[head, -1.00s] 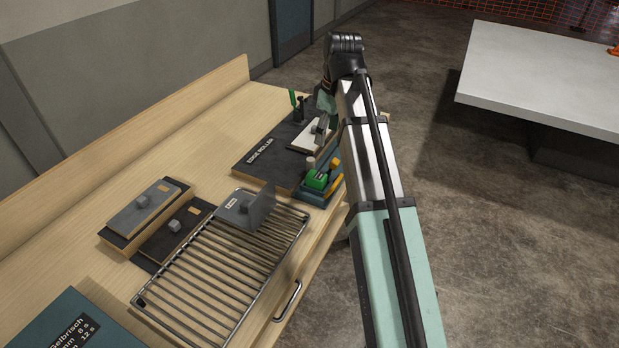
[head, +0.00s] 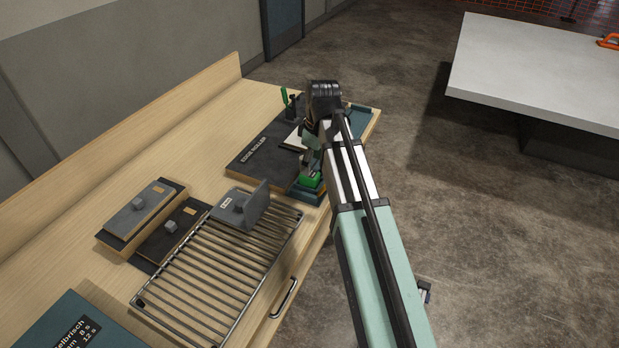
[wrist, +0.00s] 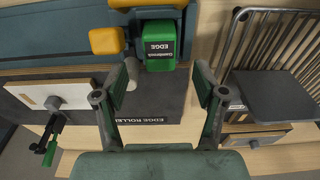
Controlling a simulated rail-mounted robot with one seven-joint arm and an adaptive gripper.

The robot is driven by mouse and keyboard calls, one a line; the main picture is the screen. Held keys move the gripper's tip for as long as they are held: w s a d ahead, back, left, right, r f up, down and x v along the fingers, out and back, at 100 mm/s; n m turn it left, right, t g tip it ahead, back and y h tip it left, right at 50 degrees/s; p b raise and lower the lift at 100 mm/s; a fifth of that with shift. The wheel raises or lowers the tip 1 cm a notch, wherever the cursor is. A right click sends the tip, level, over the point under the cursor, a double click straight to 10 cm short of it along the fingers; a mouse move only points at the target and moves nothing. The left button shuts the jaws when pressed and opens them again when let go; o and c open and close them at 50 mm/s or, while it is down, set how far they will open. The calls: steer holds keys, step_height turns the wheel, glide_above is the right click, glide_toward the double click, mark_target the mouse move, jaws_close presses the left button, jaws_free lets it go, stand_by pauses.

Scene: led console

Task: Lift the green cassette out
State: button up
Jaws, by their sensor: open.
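The green cassette (wrist: 160,46), with a dark label reading "EDGE", sits at the teal holder (wrist: 60,45) by the edge of the dark edge-roller mat. In the head view the cassette (head: 311,181) is partly covered by my gripper and arm. My gripper (wrist: 160,88) is open and empty. In the wrist view its two fingers stand apart, below the cassette's left and right sides in the picture. In the head view my gripper (head: 310,158) is just above and beside the cassette. I cannot tell whether a finger touches it.
Yellow parts (wrist: 107,41) lie beside the cassette. A white plate with a knob (wrist: 50,96) and a green-handled tool (wrist: 47,140) are at the left in the wrist view. Open floor lies to the right.

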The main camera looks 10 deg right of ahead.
mark_target(310, 179)
steer(key=shift+w+a+f+p, duration=0.15)
steer(key=shift+f+p, duration=0.15)
steer(key=shift+f, duration=1.15)
steer(key=shift+w+a+f+p, duration=0.15)
steer(key=shift+f+p, duration=0.15)
steer(key=shift+f, duration=1.1)
steer(key=shift+s, duration=0.1)
steer(key=c, duration=1.3)
